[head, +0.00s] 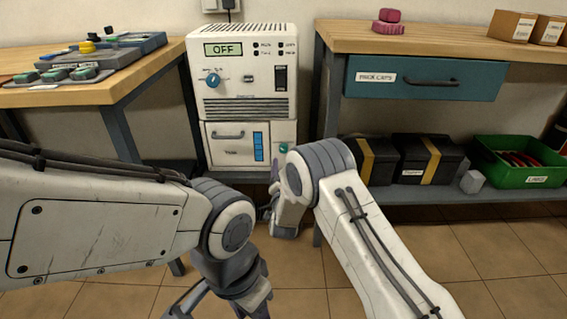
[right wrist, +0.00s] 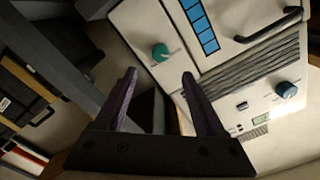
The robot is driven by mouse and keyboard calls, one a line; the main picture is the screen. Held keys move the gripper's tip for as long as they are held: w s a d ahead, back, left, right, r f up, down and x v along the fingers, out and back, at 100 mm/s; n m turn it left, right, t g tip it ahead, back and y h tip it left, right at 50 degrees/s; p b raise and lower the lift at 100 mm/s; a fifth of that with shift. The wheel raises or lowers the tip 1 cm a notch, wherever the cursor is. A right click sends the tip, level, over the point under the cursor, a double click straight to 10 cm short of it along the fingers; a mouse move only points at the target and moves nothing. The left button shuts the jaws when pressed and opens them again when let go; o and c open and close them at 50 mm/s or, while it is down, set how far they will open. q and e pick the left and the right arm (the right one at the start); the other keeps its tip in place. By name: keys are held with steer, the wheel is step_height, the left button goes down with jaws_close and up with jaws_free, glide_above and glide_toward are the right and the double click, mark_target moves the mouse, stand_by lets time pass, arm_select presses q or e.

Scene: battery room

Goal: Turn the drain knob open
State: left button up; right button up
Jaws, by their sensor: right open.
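The drain knob, a small green dial (head: 284,148), is on the lower right front of the white machine (head: 243,122), right of the blue level gauge. In the right wrist view the green knob (right wrist: 160,52) shows just beyond the fingertips, roughly between them, its pointer partly visible. My right gripper (right wrist: 160,75) is open with nothing between its purple fingers. It is apart from the knob as far as I can tell. In the head view the right gripper is low in front of the machine, partly hidden by my arm. My left gripper (head: 222,303) is cut off at the bottom edge.
The machine stands between a wooden table (head: 140,62) at left and a workbench (head: 440,40) with a blue drawer (head: 400,90) at right. A bench leg (head: 318,130) is close to the knob's right. Black boxes and a green bin (head: 520,182) fill the lower shelf.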

steer(key=w+b, duration=0.4)
steer(key=w, duration=0.6)
jaws_close()
